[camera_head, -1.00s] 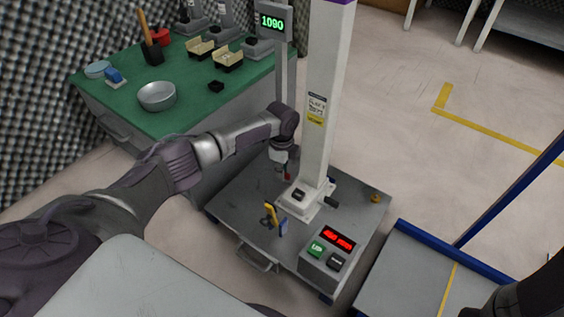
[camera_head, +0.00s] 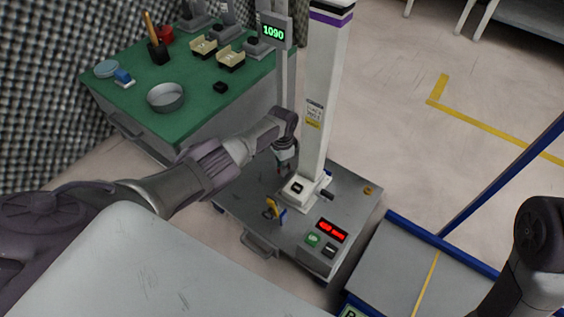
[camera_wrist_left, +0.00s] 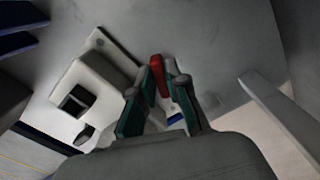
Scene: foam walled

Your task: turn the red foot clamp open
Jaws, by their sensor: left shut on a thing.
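The red foot clamp (camera_wrist_left: 156,72) shows in the left wrist view as a short red lever between my left gripper's fingers. My left gripper (camera_wrist_left: 160,100) is shut on it. In the head view my left gripper (camera_head: 284,168) is low, just left of the white column's foot, above the grey base plate (camera_head: 345,192). The clamp is hidden by the gripper there. My right arm is at the lower right of the head view; its gripper is out of the picture.
The white column (camera_head: 322,90) stands right beside my left gripper. A yellow-and-blue piece (camera_head: 274,208) and a control box with a red display (camera_head: 332,230) are nearer. A green table (camera_head: 185,115) is at the left, a blue-edged platform (camera_head: 395,270) at the right.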

